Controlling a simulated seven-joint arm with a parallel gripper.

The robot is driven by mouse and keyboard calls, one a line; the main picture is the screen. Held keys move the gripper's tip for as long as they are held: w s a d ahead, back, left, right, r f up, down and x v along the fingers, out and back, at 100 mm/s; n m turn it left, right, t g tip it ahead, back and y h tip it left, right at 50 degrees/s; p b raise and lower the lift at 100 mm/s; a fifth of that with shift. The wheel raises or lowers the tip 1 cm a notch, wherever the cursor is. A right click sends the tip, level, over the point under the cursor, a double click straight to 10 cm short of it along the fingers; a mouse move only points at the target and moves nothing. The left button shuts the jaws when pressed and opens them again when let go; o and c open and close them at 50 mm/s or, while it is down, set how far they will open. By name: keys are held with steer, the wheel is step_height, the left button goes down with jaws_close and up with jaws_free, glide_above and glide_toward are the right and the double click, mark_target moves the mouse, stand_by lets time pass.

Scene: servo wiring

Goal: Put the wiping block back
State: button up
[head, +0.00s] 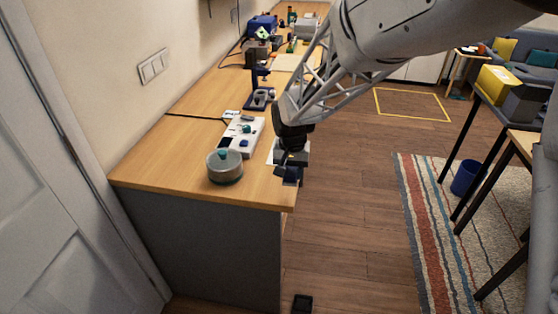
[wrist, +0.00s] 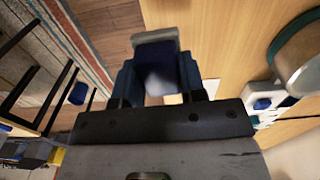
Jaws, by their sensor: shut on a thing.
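My gripper (head: 290,174) hangs over the right front edge of the wooden workbench (head: 180,165). In the wrist view the two blue fingers (wrist: 160,80) are shut on a small block with a grey end (wrist: 155,38) and a darker blue body; it looks like the wiping block. In the head view the block is hard to tell apart from the dark fingers. A white tray (head: 236,150) with several small blue, teal and dark items lies on the bench, left of my gripper. Its corner also shows in the wrist view (wrist: 266,118).
A round grey pot (head: 225,168) with a teal piece in it stands in front of the tray. A dark blue stand (head: 260,98) is behind the tray. A white sheet (head: 271,152) lies beside my gripper. Open floor (head: 345,200) is to the right; a small black box (head: 302,303) lies there.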

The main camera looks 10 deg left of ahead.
steer(key=shift+d, duration=0.15)
stand_by(0.3)
steer(key=w+a, duration=0.2)
steer(key=w, duration=0.3)
steer(key=w+a+f, duration=0.1)
steer(key=w+a, duration=0.1)
steer(key=w, duration=0.2)
steer(key=w+a, duration=0.2)
steer(key=w, duration=0.3)
steer(key=shift+w+a+f, duration=0.2)
steer(key=shift+w+f, duration=0.1)
steer(key=shift+w, duration=0.05)
steer(key=shift+f, duration=1.75)
steer(key=shift+f, duration=0.1)
steer(key=o, duration=0.9)
